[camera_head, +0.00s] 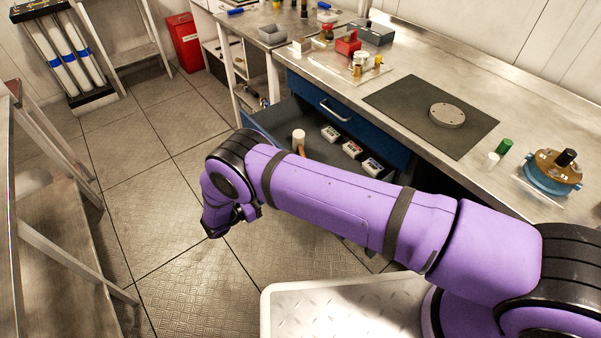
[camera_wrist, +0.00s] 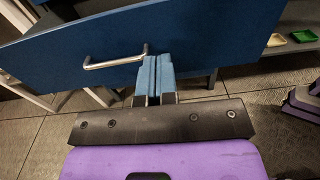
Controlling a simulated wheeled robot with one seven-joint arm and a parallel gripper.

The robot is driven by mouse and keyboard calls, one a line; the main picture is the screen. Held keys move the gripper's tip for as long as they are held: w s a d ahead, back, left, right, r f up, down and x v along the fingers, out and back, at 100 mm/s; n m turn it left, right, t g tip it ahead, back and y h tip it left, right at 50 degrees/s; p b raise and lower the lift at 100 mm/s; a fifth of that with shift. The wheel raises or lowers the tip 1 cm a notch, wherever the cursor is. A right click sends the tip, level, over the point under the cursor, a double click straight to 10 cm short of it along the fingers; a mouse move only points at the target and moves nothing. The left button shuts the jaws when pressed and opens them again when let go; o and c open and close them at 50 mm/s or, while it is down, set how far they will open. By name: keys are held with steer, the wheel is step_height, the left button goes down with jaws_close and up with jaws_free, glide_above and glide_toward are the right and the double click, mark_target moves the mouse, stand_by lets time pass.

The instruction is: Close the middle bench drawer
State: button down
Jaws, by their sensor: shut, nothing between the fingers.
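In the wrist view a blue drawer front (camera_wrist: 55,52) with a silver bar handle (camera_wrist: 115,60) fills the top. My gripper (camera_wrist: 157,60) is shut and empty, its blue-grey fingertips at the drawer front just right of the handle's right end. I cannot tell whether they touch it. In the head view my gripper is mostly hidden by my wrist.
The closed upper blue drawer (camera_head: 345,117) sits above the open one. The bench top (camera_head: 410,67) holds a dark mat (camera_head: 395,97), a round metal disc and small parts. A red bin (camera_head: 185,42) stands at the back. The tiled floor (camera_head: 150,165) left of my arm is clear.

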steer(key=f+x, duration=0.1)
steer(key=x, duration=1.3)
steer(key=shift+w, duration=0.1)
steer(key=x, duration=2.7)
steer(key=shift+w+r, duration=0.15)
steer(key=shift+r, duration=0.15)
steer(key=shift+w+r, duration=0.1)
steer(key=v, duration=1.5)
steer(key=shift+f, duration=0.35)
